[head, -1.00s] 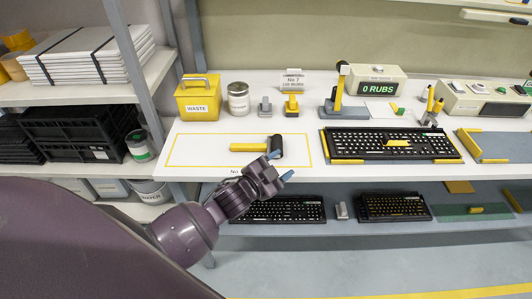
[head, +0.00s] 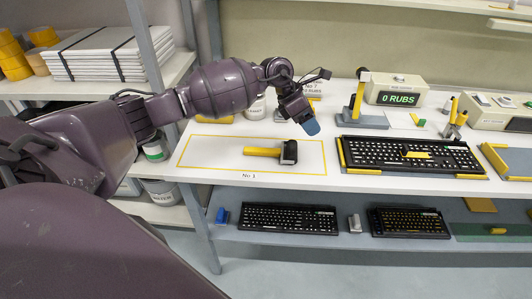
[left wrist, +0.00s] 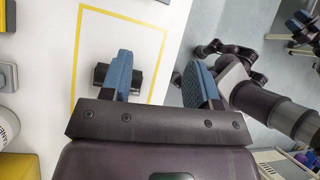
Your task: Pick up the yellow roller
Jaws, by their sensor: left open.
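The yellow roller (head: 262,152) lies on the white table inside a yellow outlined rectangle, its handle pointing left and its black head at the right end. My left gripper (head: 309,124) is above and behind the black head, pointing down, apart from the roller. In the left wrist view my left gripper (left wrist: 162,80) is open with two blue fingertips and nothing between them. The roller's black head (left wrist: 101,74) shows there partly behind one finger; the handle is hidden. Dark parts with blue tips at that view's upper right edge may be my right gripper; its state is unclear.
A black keyboard (head: 410,154) lies right of the outlined rectangle (head: 205,160). The rub counter (head: 397,92) stands at the back. Two more keyboards lie on the shelf below. My left arm hides most of the yellow waste bin and can. The table around the roller is clear.

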